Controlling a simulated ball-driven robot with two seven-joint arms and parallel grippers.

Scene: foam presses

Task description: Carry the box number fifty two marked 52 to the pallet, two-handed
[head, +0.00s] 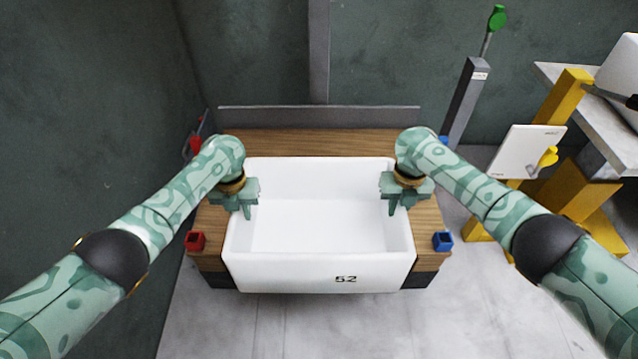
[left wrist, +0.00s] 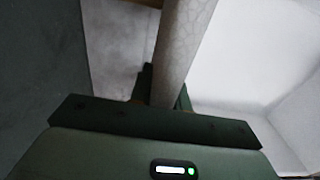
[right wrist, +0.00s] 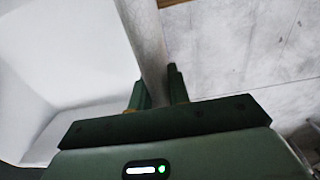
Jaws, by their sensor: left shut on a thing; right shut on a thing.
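The white open box marked 52 (head: 318,272) is in the middle of the head view, upright and empty inside, above or on a wooden surface (head: 300,143). I cannot tell whether it touches the wood. My left gripper (head: 247,208) is shut on the box's left wall, whose edge shows between the fingers in the left wrist view (left wrist: 182,50). My right gripper (head: 395,206) is shut on the right wall, which also shows in the right wrist view (right wrist: 145,40). No separate pallet can be made out with certainty.
A red block (head: 195,241) and a blue block (head: 442,241) sit at the wood's left and right sides. A grey post with a green-knobbed lever (head: 497,18) and a yellow-framed machine (head: 560,105) stand at the right. A wall is close on the left. Grey floor (head: 290,325) lies clear in front.

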